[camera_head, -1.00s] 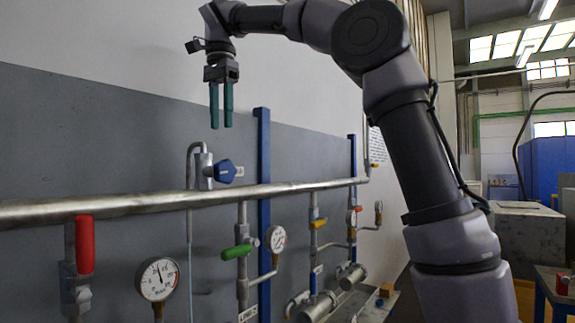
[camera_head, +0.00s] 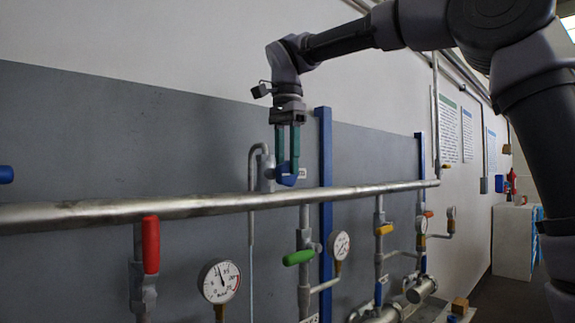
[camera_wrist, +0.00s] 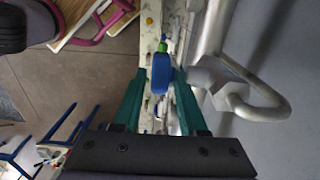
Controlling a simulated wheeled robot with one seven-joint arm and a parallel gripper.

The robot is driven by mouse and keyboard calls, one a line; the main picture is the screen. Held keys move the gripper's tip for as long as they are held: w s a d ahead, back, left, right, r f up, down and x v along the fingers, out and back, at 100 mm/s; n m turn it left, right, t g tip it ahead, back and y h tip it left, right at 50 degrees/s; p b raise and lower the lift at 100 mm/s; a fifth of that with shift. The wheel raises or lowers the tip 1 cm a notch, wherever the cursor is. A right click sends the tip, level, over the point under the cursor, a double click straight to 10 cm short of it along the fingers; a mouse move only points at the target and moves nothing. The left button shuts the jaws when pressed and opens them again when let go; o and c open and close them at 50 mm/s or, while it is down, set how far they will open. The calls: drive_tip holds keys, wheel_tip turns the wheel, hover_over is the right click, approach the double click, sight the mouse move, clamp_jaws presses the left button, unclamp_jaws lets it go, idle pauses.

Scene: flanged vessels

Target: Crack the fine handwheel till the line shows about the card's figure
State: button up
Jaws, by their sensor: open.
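The blue handwheel (camera_head: 287,180) sits on a small valve with a bent tube above the horizontal pipe. My gripper (camera_head: 288,172) points down over it, one finger at each side. In the wrist view the blue handwheel (camera_wrist: 161,74) shows edge-on between my open green fingers (camera_wrist: 160,95); I cannot tell whether they touch it. The near dial gauge (camera_head: 220,281) hangs below the pipe at left, its needle near upright; its figures are too small to read. A second gauge (camera_head: 339,245) hangs further right. Printed sheets (camera_head: 447,128) hang on the far wall, their text unreadable.
The steel pipe (camera_head: 150,209) runs across just below my gripper. Red (camera_head: 150,244), green (camera_head: 298,257) and yellow (camera_head: 383,230) levers hang under it. A blue upright (camera_head: 325,150) stands close to the right of my gripper. The wall above is clear.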

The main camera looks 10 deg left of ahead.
drive_tip(key=shift+f, duration=0.4)
clamp_jaws()
